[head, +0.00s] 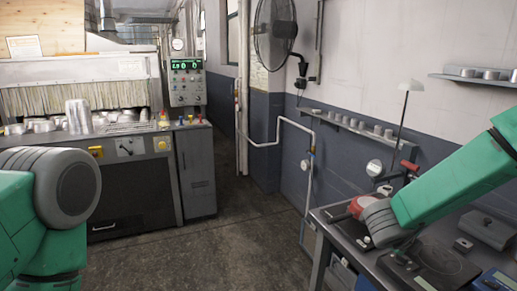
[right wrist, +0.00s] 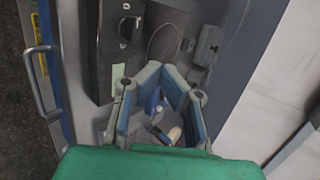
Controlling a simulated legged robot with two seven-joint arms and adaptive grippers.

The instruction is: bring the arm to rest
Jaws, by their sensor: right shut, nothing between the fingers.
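My right arm (head: 455,180) reaches in from the right over the workbench in the head view, its grey wrist end low over the bench. The right gripper (right wrist: 161,70) shows in the right wrist view with its fingertips together, shut and empty, above the bench equipment. In the head view I cannot make out its fingers. My left arm (head: 20,215) stands at the left edge with its grey joint in front of the dark cabinet. The left gripper is out of view.
The workbench (head: 330,222) holds a dark round plate (head: 440,257), small metal blocks and a red item (head: 357,207). A black unit with a knob (right wrist: 130,28) lies near the right gripper. A machine counter with metal pots (head: 78,115) stands at left. The middle floor (head: 220,235) is clear.

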